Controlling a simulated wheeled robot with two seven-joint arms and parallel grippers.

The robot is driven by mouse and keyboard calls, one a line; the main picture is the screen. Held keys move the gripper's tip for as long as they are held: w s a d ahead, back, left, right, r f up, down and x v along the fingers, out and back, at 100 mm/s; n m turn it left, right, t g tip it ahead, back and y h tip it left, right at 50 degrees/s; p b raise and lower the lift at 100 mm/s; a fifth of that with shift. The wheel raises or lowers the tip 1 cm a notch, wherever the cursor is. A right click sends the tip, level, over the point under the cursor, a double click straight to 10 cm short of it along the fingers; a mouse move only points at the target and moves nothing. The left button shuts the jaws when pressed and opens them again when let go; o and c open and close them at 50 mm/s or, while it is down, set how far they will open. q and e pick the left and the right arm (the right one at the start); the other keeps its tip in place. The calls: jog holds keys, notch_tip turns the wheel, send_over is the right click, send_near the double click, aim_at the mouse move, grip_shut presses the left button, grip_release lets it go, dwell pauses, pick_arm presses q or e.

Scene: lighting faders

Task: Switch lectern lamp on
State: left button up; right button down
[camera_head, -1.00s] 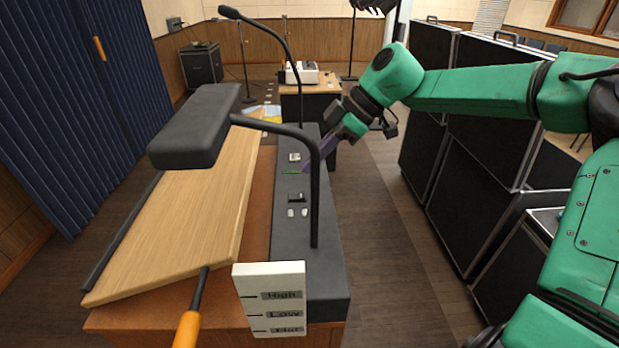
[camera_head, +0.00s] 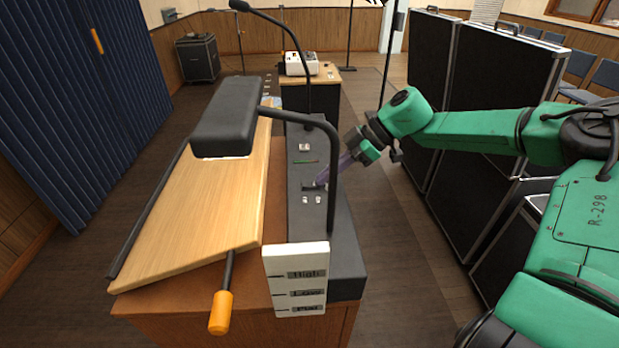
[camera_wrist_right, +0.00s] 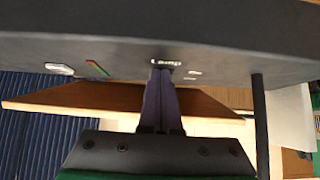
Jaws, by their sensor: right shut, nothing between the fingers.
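The lectern lamp (camera_head: 226,122) is a dark block-shaped head over the sloping wooden lectern top (camera_head: 190,225). A pale bright strip shows under its near edge. The lamp's dark rocker switch (camera_head: 310,185) sits on the black side panel (camera_head: 300,222). My right gripper (camera_head: 323,183), with purple fingers, is shut and empty, its tips at the switch. The right wrist view shows the fingertips (camera_wrist_right: 163,72) against the panel just by the white "Lamp" label (camera_wrist_right: 166,62). They cover the switch there, so its tilt and any contact are unclear. My left gripper is out of view.
Two small pale switches (camera_head: 311,199) and a green-red indicator (camera_head: 305,162) are on the same panel. The lamp's curved arm (camera_head: 334,185) rises close to my fingers. A gooseneck microphone (camera_head: 285,35) stands behind.

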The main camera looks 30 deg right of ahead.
jog(key=shift+s+a+r, duration=0.25)
jog(key=shift+s+a, duration=0.1)
jog(key=shift+a, duration=0.35)
jog(key=shift+w, duration=0.15)
jog(key=shift+w+d+r+p, duration=0.15)
jog(key=shift+w+r+p, duration=0.15)
jog(key=shift+p, duration=0.3)
jog(key=shift+r+p, duration=0.3)
jog(key=shift+r, duration=0.1)
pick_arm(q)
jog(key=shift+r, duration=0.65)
pick_arm(e)
jog(key=shift+s, duration=0.15)
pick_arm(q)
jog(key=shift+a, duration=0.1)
